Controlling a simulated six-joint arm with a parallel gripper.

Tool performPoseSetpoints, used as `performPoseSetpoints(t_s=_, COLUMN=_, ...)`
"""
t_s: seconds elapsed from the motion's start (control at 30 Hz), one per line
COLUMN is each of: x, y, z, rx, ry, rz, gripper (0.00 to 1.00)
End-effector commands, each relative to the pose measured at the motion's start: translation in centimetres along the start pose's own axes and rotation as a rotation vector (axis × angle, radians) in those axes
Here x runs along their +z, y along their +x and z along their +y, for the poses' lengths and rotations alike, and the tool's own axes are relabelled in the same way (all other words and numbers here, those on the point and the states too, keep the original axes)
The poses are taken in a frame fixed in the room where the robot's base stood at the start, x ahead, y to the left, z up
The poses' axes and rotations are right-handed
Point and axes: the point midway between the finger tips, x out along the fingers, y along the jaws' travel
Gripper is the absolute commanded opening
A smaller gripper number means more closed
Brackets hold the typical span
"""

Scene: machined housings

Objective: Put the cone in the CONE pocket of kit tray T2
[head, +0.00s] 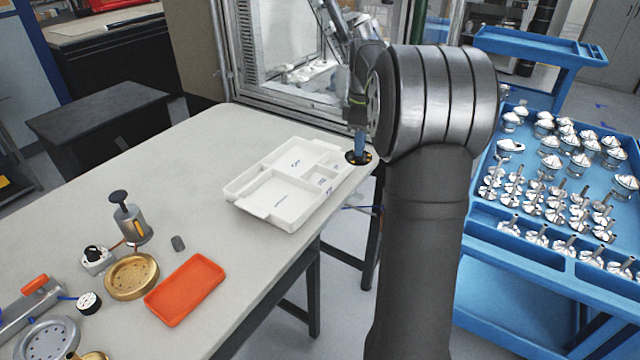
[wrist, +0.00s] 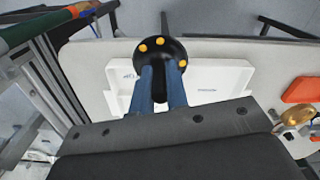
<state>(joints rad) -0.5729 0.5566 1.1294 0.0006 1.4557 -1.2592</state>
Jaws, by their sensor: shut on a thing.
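My gripper (head: 360,147) has its blue fingers shut on a black round piece with yellow dots (head: 354,159). In the wrist view the piece (wrist: 160,52) sits between and beyond the fingertips (wrist: 161,70); its dark flange faces the camera, and I cannot tell for sure that it is the cone. The white kit tray (head: 268,205) lies on the bench, divided into several pockets with small dark labels too small to read. In the head view the held piece is just right of the tray. The gripper and piece hide part of the tray (wrist: 232,75) in the wrist view.
An orange tray (head: 186,290), a gold dish (head: 132,276), a grey plug (head: 178,243) and a pump-like part (head: 131,220) stand at the bench's left. The bench beyond the white tray is clear. A blue cart (head: 545,265) with metal parts stands right.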

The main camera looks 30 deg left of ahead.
Motion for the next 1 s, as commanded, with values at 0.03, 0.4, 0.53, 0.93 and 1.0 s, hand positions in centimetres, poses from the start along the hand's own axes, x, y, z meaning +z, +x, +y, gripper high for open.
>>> performPoseSetpoints(t_s=0.03, x=0.5, y=0.0, z=0.3, rx=0.000, ry=0.001, rz=0.000, gripper=0.00)
performPoseSetpoints(t_s=0.4, x=-5.5, y=4.0, z=1.0, rx=-0.001, ry=-0.005, rz=-0.001, gripper=0.00)
performPoseSetpoints(t_s=0.53, x=-8.2, y=5.6, z=1.3, rx=-0.001, ry=-0.004, rz=-0.001, gripper=0.00)
performPoseSetpoints(t_s=0.93, x=-10.7, y=8.4, z=1.6, rx=-0.002, ry=0.000, rz=-0.001, gripper=0.00)
performPoseSetpoints(t_s=1.0, x=-10.6, y=9.5, z=1.5, rx=-0.003, ry=0.000, rz=-0.001, gripper=0.00)
